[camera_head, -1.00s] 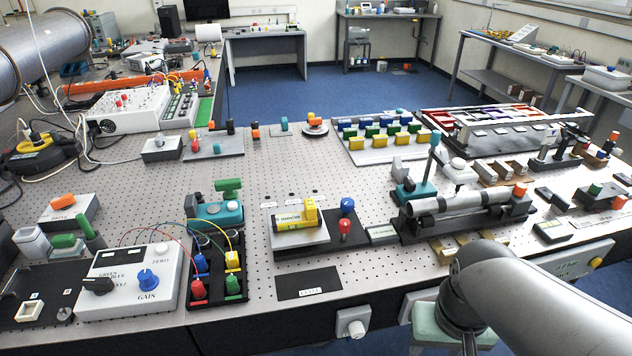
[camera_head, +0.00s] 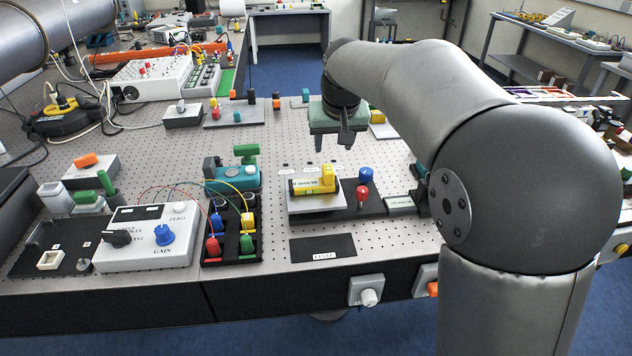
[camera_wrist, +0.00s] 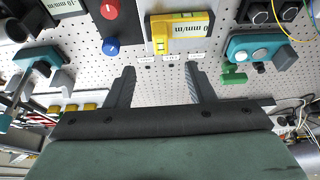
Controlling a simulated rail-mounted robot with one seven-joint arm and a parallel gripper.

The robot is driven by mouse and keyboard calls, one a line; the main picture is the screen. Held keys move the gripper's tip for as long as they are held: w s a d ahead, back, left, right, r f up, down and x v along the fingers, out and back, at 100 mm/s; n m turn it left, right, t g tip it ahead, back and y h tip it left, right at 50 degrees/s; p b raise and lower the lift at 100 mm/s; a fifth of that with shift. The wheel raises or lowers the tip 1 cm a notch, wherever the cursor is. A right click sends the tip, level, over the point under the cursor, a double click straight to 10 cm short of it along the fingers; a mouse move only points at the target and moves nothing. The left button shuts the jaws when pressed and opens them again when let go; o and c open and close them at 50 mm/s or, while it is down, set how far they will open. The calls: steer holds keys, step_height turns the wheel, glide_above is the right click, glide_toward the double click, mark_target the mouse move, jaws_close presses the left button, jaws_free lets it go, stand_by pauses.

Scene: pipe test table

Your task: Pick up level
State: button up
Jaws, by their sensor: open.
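The level is a yellow block (camera_head: 311,183) lying on a pale plate (camera_head: 316,203) on a dark base at the middle of the table. In the wrist view the yellow level (camera_wrist: 181,29) is at the top centre, beyond the fingertips. My gripper (camera_head: 332,143) hangs above and behind the level, fingers pointing down, apart from it. In the wrist view my gripper (camera_wrist: 160,72) shows two dark fingers spread wide with nothing between them.
Red (camera_head: 362,194) and blue (camera_head: 366,174) knobs stand just right of the level. A teal device with a green handle (camera_head: 246,152) stands to its left, with colored terminals in front. A flat black labelled mat (camera_head: 323,248) lies in front.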

mark_target(329, 169)
steer(key=p+x, duration=0.1)
steer(key=x, duration=0.6)
steer(key=shift+w+f, duration=0.2)
steer(key=shift+f, duration=0.15)
steer(key=shift+p+x, duration=0.65)
steer(key=shift+x, duration=1.95)
steer(key=shift+w+a+r, duration=0.1)
steer(key=shift+w+r, duration=0.05)
jaws_close()
